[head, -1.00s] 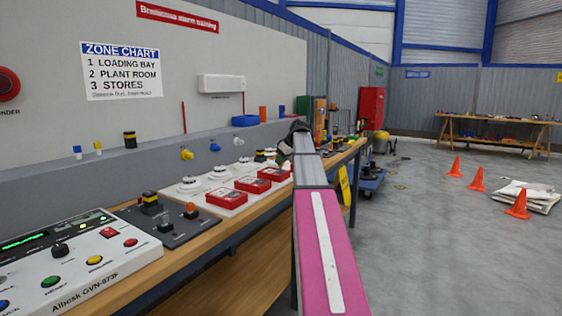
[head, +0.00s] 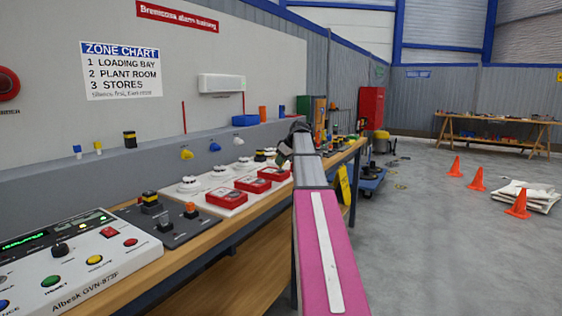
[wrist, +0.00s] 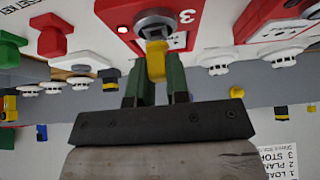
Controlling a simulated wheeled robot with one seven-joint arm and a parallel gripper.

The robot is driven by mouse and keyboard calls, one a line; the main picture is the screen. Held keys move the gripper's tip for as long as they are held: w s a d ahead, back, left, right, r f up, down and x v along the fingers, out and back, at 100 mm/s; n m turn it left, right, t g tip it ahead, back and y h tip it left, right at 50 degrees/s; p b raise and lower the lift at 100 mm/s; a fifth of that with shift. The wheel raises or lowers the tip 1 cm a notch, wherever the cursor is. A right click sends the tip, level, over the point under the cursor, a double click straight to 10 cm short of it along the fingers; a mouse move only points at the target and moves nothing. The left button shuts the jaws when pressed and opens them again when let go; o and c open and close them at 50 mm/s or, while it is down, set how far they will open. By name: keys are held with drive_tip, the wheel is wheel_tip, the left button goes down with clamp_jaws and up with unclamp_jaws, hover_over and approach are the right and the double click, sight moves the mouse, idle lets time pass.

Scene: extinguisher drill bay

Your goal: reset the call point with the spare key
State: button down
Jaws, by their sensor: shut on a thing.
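My gripper (wrist: 159,85) has dark green fingers shut on a yellow key (wrist: 156,64). In the wrist view the key's far end meets a round metal lock (wrist: 155,20) on a red call point marked 3 (wrist: 197,14); I cannot tell how deep it sits. A small light (wrist: 122,29) glows on that call point. In the head view my gripper (head: 284,159) is small and partly hidden by my arm, just above the farthest red call point (head: 275,174). Two more red call points (head: 226,199) (head: 252,185) stand nearer on the white board.
White detectors (head: 189,185) stand behind the call points. A dark panel (head: 178,234) with knobs and a white control panel (head: 75,262) lie nearer on the bench. Coloured items (head: 187,154) hang along the grey ledge. Orange cones (head: 477,180) stand on the open floor at right.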

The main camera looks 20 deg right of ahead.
drive_tip(key=shift+f, duration=0.5)
idle(0.3)
drive_tip(key=shift+m+t+h, duration=0.4)
drive_tip(key=shift+m+h, duration=0.2)
drive_tip(key=shift+m, duration=0.6)
drive_tip(key=shift+m+h, duration=0.6)
drive_tip(key=shift+m, duration=0.5)
